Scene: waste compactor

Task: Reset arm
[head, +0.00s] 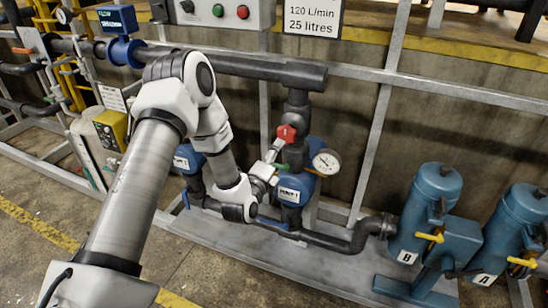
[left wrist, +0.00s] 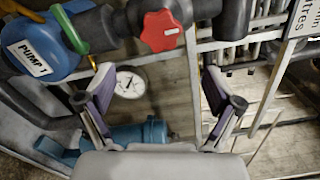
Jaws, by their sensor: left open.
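My left arm reaches in from the left in the head view, and its gripper (head: 272,160) is at the pump beside the red valve knob (head: 286,133). In the left wrist view the two fingers of the gripper (left wrist: 158,95) are spread wide with nothing between them. The red knob (left wrist: 160,30) lies beyond the fingertips, apart from them. The blue pump labelled PUMP 1 (left wrist: 45,48) is at the upper left there. A round pressure gauge (left wrist: 130,84) shows near the left finger. My right gripper is in neither view.
Dark pipes (head: 250,68) and grey frame rails (head: 382,130) surround the gripper. Two blue canisters, A (head: 505,230) and B (head: 425,215), stand at the right. A control box with buttons (head: 220,12) is above. Open floor (head: 40,250) lies at the lower left.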

